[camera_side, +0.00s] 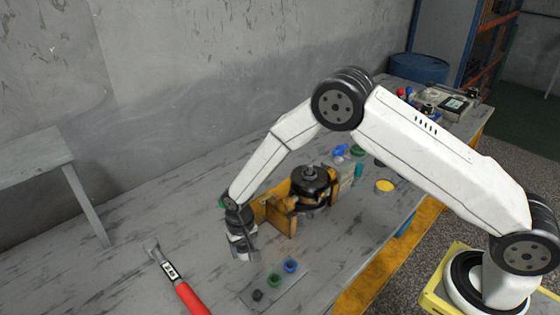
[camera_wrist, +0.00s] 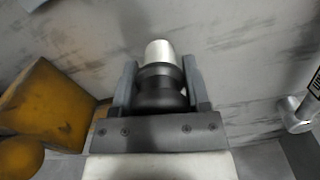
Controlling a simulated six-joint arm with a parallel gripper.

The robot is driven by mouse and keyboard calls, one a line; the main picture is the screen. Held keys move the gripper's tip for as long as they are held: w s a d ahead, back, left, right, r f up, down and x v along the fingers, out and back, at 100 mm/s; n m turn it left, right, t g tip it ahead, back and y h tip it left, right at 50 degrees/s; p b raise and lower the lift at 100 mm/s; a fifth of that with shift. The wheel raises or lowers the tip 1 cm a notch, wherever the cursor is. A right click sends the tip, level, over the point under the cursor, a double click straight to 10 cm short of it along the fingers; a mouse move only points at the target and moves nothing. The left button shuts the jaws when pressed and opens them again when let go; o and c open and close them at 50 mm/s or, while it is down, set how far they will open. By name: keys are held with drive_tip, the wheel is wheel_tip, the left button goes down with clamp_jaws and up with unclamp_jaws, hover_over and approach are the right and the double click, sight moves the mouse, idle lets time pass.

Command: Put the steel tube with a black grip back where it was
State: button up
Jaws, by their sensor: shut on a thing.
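The steel tube with a black grip (camera_wrist: 160,88) is between the two fingers of my gripper (camera_wrist: 160,92) in the wrist view. Its bright steel end points away from the wrist, and the black ribbed grip sits between the fingers. In the side view my gripper (camera_side: 243,246) points down close to the tabletop, left of the orange fixture. The tube is small and mostly hidden by the fingers there. I cannot tell whether its end touches the table.
An orange fixture (camera_side: 280,213) holding a dark motor (camera_side: 310,183) stands right beside my gripper. A red-handled torque wrench (camera_side: 185,290) lies to the left. A grey plate (camera_side: 272,283) with several small coloured parts lies in front. The table at far left is clear.

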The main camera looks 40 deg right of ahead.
drive_tip(key=shift+f, duration=0.25)
drive_tip(key=o, duration=1.3)
drive_tip(key=shift+r, duration=0.15)
drive_tip(key=shift+r, duration=5.95)
drive_tip(key=s+d+r+n+t, duration=0.1)
drive_tip(key=s+d+r, duration=0.1)
drive_tip(key=s+d, duration=0.2)
drive_tip(key=s+d+r, duration=0.2)
drive_tip(key=s+d, duration=0.3)
drive_tip(key=s, duration=0.4)
drive_tip(key=s+d+r+n+t, duration=0.1)
drive_tip(key=s+d+r, duration=0.2)
drive_tip(key=s+d, duration=0.2)
drive_tip(key=shift+s+d+n+t, duration=0.25)
drive_tip(key=shift+s+n+t, duration=0.05)
drive_tip(key=shift+s, duration=0.35)
